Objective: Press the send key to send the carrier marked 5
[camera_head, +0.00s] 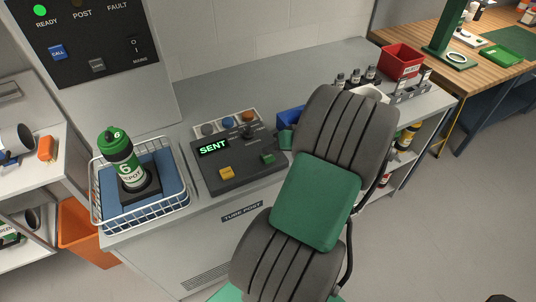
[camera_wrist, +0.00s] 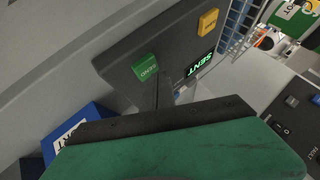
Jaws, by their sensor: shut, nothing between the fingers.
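The tube console (camera_head: 225,178) stands on the grey cabinet, and its display (camera_head: 213,147) reads SENT in green. The green send key (camera_head: 268,158) is at the console's right and the yellow key (camera_head: 227,173) at its front. In the wrist view the send key (camera_wrist: 145,68) shows clear. My gripper (camera_wrist: 165,80) is shut and empty, its dark fingers apart from the send key in the picture, toward the display side; I cannot tell their height. The only carrier I can read, green and white and marked 6 (camera_head: 125,160), stands upright in the wire basket. No carrier marked 5 shows.
The white wire basket (camera_head: 143,217) is left of the console. A wall panel (camera_head: 95,45) has its READY lamp lit green. A blue bin (camera_head: 291,119) is behind my arm. A red bin (camera_head: 401,61) and several small bottles stand at the back right.

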